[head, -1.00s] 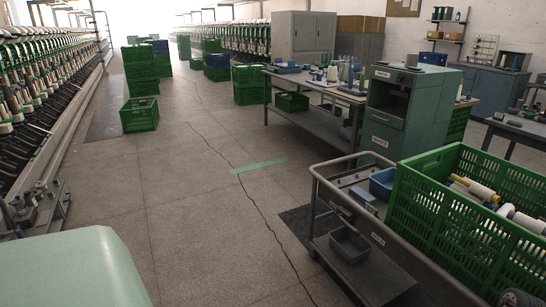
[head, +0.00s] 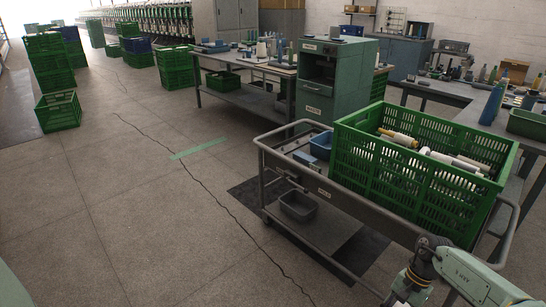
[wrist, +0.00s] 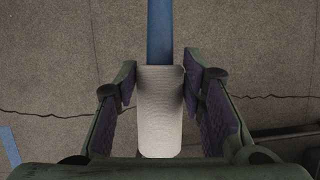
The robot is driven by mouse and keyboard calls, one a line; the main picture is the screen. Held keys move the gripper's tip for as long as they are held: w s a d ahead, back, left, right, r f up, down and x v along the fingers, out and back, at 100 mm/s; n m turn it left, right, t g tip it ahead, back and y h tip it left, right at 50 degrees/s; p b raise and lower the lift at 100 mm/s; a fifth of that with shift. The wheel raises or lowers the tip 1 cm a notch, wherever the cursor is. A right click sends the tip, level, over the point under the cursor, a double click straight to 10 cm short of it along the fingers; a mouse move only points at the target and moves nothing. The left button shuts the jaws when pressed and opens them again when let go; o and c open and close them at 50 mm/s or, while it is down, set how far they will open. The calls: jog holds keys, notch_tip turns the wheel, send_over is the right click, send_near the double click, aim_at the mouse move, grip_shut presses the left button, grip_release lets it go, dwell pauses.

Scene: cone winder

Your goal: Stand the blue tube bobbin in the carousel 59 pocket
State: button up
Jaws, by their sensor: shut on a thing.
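In the wrist view the blue tube bobbin shows as a plain blue tube (wrist: 160,30) coming out of a white wound body (wrist: 160,115). My gripper (wrist: 158,85) has its two dark padded fingers either side of the white body and is shut on it. The bobbin is held over bare concrete floor, with its blue end pointing to the top of the picture. In the head view my arm shows at the lower right, but the gripper and bobbin are out of frame there. I cannot pick out the carousel 59 pocket in either view.
A grey trolley (head: 268,165) with a green crate (head: 400,175) of bobbins stands at centre right. Behind it are a green cabinet (head: 322,95) and a workbench (head: 225,60). Another bench (head: 480,110) holds cones at right. Floor at left is open, with green crates (head: 58,110) farther back.

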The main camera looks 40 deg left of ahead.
jog(key=s+f+n+b, duration=0.1)
jog(key=s+f+b, duration=0.1)
jog(key=f, duration=0.7)
jog(key=s+f+n+h+b, duration=0.1)
jog(key=s+f+n+b, duration=0.1)
jog(key=f, duration=0.7)
jog(key=shift+s+f+b, duration=0.15)
jog(key=shift+s+b, duration=0.4)
jog(key=shift+s, duration=0.4)
jog(key=shift+w, duration=0.1)
